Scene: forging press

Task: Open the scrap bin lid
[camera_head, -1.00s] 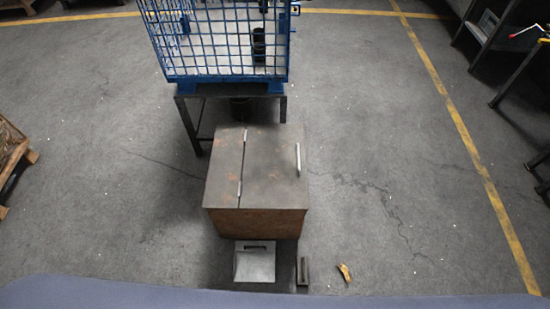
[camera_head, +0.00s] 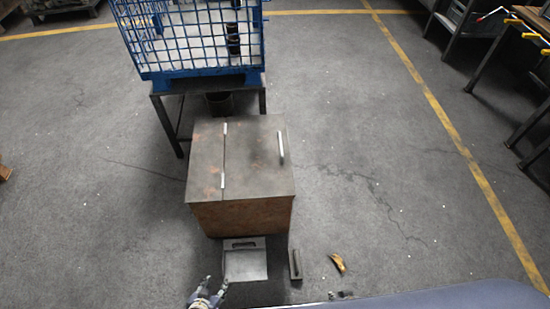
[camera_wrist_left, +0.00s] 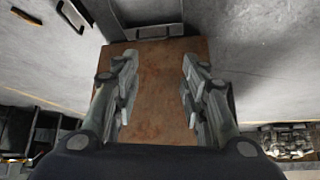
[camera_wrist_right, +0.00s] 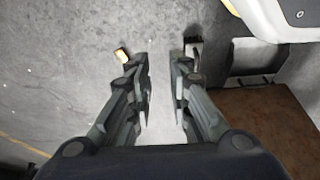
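The scrap bin (camera_head: 242,219) is a box with rusty brown sides and a grey top. Its lid (camera_head: 258,165) lies flat and shut, with a seam and two pale hinges on its left part. A pale bar handle (camera_head: 281,148) stands near the lid's right edge. My left gripper (camera_head: 207,291) is low in the head view, in front of the bin and apart from it. It is open and empty in the left wrist view (camera_wrist_left: 155,88), with the bin's rusty side beyond its fingers. My right gripper (camera_wrist_right: 162,85) is open and empty over the floor; the bin's brown side shows at lower right.
A grey plate with a slot (camera_head: 246,263), a small dark block (camera_head: 295,264) and a yellow-brown piece (camera_head: 338,262) lie on the floor before the bin. A blue wire cage (camera_head: 190,40) on a stand is behind it. Floor right of the bin is clear.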

